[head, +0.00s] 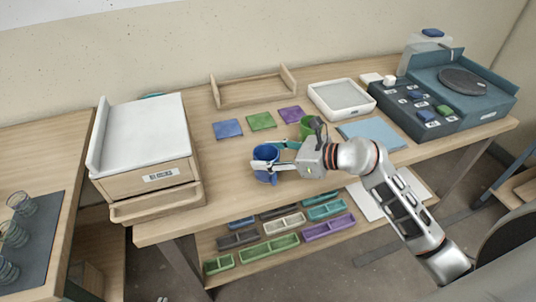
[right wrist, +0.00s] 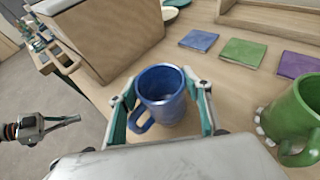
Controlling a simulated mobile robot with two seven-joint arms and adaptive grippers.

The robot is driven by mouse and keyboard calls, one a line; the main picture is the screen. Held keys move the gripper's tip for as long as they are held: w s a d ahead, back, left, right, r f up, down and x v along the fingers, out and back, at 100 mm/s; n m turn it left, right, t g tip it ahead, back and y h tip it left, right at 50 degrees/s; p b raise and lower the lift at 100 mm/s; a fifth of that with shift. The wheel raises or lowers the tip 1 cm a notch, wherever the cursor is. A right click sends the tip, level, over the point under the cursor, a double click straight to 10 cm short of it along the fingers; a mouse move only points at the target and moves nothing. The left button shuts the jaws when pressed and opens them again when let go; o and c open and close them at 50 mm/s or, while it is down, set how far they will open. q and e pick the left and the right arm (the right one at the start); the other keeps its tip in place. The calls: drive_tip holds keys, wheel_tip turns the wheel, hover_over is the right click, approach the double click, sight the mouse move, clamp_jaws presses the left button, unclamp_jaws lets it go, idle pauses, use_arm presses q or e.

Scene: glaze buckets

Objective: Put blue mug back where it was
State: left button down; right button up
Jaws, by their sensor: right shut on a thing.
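The blue mug (head: 264,153) is upright near the front edge of the table, right of the drawer box. My right gripper (head: 275,157) is shut on the blue mug, with a finger on each side of it. The mug also shows in the right wrist view (right wrist: 160,88), empty inside, its handle toward the lower left. I cannot tell whether its base touches the table. A blue square mat (head: 227,129) lies bare farther back. My left gripper (right wrist: 45,127) shows small at the left of the right wrist view, away from the mug; its jaw state is unclear.
Green (head: 262,121) and purple (head: 291,115) mats lie beside the blue one. A green mug (head: 307,124) stands close behind my right gripper, partly hidden. The drawer box (head: 150,180) bounds the left. A wooden rack (head: 250,103) is at the back. Table is clear between mug and mats.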

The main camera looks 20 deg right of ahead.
drive_tip(key=shift+f, duration=0.15)
drive_tip(key=o, duration=1.4)
drive_tip(key=shift+c, duration=0.2)
drive_tip(key=shift+r, duration=0.25)
drive_tip(key=shift+s+d, duration=0.2)
drive_tip(key=shift+d, duration=0.1)
drive_tip(key=v, duration=1.1)
drive_tip(key=shift+b, duration=0.4)
